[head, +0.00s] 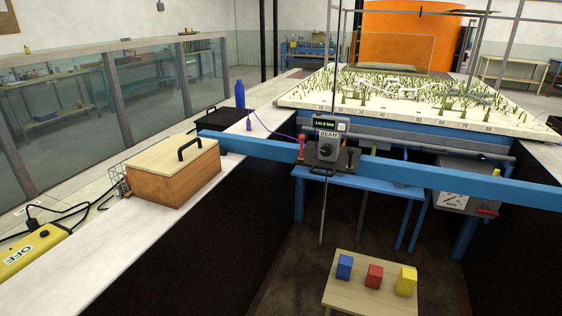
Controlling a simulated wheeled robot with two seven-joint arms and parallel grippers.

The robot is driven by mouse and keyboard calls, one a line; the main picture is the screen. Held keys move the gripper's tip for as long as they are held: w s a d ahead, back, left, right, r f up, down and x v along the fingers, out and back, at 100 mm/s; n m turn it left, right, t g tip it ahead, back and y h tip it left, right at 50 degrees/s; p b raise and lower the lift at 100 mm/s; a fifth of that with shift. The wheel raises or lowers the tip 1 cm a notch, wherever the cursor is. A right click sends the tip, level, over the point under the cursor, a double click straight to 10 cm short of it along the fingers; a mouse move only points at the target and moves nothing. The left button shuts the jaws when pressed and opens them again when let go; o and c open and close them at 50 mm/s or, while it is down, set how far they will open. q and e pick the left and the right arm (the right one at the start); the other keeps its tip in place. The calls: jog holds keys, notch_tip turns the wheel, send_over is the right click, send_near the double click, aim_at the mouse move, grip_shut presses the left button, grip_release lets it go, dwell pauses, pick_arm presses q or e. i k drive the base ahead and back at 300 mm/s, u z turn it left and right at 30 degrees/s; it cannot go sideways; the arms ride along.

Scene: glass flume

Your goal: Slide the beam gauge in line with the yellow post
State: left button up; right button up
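The beam gauge (333,140) is a grey box with a small lit display, labelled BEAM. It sits on a dark carriage on the long blue beam (480,182), left of the beam's middle. A thin rod hangs below it. A red post or knob (301,144) stands at the carriage's left side. A small yellow upright piece (437,171), possibly the yellow post, shows at the beam to the right of the gauge; the gauge is not in line with it. Neither of my grippers is in view.
A wooden box (172,173) with a black handle and a blue bottle (240,94) stand on the left ledge. A low table (345,296) below the beam holds blue, red and yellow blocks. A purple cable runs to the gauge. The beam right of the gauge looks clear.

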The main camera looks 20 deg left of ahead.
aim_at(328, 125)
jog(key=z, duration=0.05)
jog(key=i, duration=1)
jog(key=z, duration=0.5)
